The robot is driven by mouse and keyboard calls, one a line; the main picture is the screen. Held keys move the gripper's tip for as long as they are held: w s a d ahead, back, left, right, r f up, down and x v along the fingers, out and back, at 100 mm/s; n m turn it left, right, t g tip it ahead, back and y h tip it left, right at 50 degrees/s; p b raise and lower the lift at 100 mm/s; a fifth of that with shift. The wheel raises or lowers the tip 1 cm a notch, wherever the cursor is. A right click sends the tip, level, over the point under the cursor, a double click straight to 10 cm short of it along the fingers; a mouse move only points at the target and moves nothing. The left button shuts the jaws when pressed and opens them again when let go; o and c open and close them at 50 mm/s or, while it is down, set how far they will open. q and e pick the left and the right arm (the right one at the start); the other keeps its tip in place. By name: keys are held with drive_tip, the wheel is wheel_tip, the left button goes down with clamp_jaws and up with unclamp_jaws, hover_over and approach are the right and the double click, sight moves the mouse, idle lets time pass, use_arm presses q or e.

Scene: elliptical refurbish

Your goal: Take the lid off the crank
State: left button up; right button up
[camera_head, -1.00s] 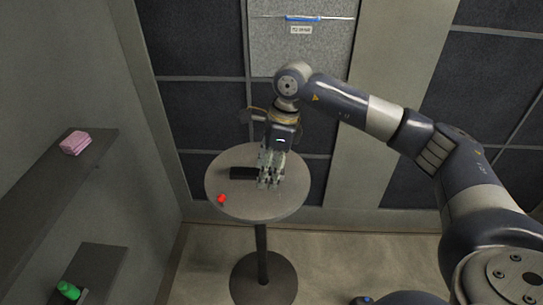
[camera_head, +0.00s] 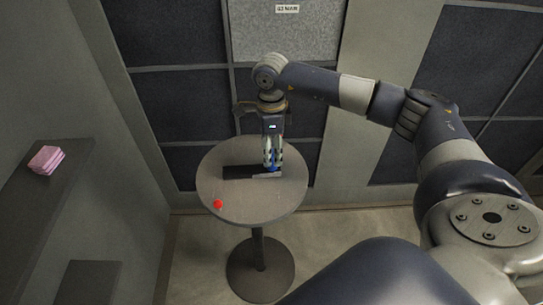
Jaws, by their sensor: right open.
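My right gripper (camera_head: 272,164) points down over the round grey table (camera_head: 280,205). It is open, with its fingertips close to the tabletop. A small blue part (camera_head: 276,168) shows at the fingertips; I cannot tell whether it is touched. A dark flat block (camera_head: 238,172) lies on the table just left of the fingers. A small light grey piece (camera_head: 266,176) lies just below them. A small red round thing (camera_head: 218,204) is near the table's front left edge. I cannot tell which of these is the crank or its lid. My left gripper is out of view.
A dark shelf (camera_head: 58,185) on the left wall holds folded pink cloth-like items (camera_head: 46,159). A lower shelf (camera_head: 88,280) stands at the bottom left. A panelled wall is close behind the table. The table's front right top is clear.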

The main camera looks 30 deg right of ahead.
sight(272, 151)
wheel_tip(272, 151, down, 3)
drive_tip(key=shift+s+d+f+p, duration=0.1)
drive_tip(key=shift+d+p, duration=0.05)
drive_tip(key=shift+p, duration=0.3)
drive_tip(key=shift+f, duration=0.2)
drive_tip(key=c, duration=0.9)
drive_tip(key=shift+r, duration=0.35)
wheel_tip(272, 151, up, 9)
drive_tip(key=b, duration=0.3)
drive_tip(key=shift+r, duration=0.2)
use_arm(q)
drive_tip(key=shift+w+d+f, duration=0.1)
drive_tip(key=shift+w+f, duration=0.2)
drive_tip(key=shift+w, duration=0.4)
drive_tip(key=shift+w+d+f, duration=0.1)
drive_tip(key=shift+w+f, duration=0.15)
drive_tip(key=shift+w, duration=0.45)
use_arm(e)
drive_tip(key=shift+s+a+f+n, duration=0.1)
drive_tip(key=shift+s+a+n, duration=2.3)
drive_tip(key=shift+n, duration=1.55)
drive_tip(key=shift+s+a+f+n, duration=0.1)
drive_tip(key=shift+s+a+n, duration=2.25)
drive_tip(key=shift+n, duration=1.65)
drive_tip(key=shift+s+a+f+n, duration=0.1)
drive_tip(key=shift+s+a+n, duration=2.3)
drive_tip(key=shift+n, duration=1.55)
drive_tip(key=shift+s+d, duration=0.2)
drive_tip(key=shift+d, duration=0.25)
